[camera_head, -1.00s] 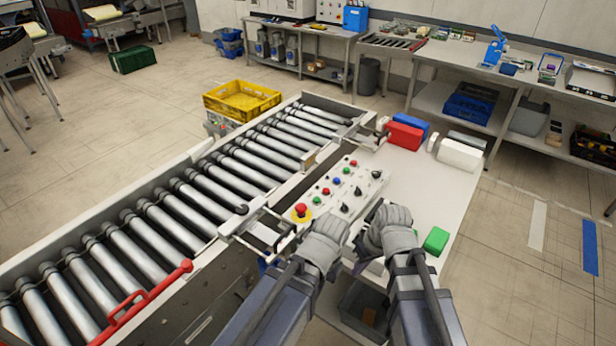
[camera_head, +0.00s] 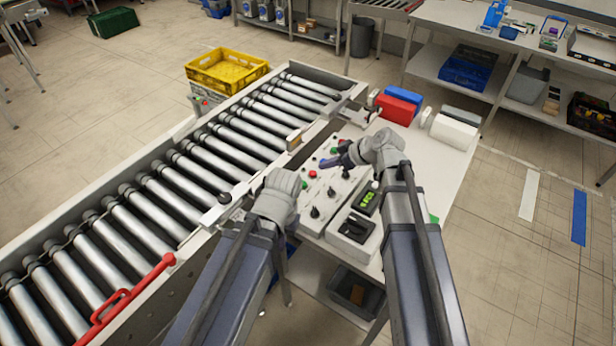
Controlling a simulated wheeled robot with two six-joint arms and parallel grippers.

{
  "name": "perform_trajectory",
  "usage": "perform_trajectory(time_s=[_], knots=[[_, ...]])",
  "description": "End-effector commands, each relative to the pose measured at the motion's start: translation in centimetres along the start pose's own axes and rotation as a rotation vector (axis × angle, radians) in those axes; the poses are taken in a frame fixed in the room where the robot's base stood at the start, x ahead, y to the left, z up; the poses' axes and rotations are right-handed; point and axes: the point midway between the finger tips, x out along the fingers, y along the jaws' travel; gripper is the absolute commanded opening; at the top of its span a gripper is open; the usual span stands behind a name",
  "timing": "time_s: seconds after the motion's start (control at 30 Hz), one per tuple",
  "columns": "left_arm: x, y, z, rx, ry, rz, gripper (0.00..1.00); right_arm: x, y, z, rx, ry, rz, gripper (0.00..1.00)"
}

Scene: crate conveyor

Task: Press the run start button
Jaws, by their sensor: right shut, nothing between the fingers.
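The light grey control panel (camera_head: 322,196) lies beside the conveyor, with small coloured buttons and black knobs. A green button (camera_head: 312,173) and a red button (camera_head: 304,184) show on its left part, with more buttons near the far end. No label is readable, so I cannot tell which one is run start. My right gripper (camera_head: 332,161) is shut and empty, its dark fingers low over the panel's far half, hiding some controls. I cannot tell if it touches one. My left gripper (camera_head: 270,187) is over the panel's near-left end; its fingers are hidden.
The roller conveyor (camera_head: 180,170) runs along the left, with a red handle (camera_head: 128,300) at its near side. A box with a green display (camera_head: 352,228) stands right of the panel.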

Motion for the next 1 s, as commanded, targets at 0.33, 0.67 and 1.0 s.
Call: perform_trajectory(time_s=[0.33,0.67,1.0], knots=[[4.0,0.4,-0.2,-0.001,0.0,0.0,0.0,5.3,0.1,0.4,-0.002,-0.001,-0.002,0.0],[8.3,0.8,-0.5,-0.003,0.0,0.0,0.0,11.0,0.0,0.9,0.0,-0.002,0.0,0.0],[10.8,1.0,-0.7,-0.003,0.0,0.0,0.0,12.7,0.0,2.7,0.001,-0.001,0.0,0.0]])
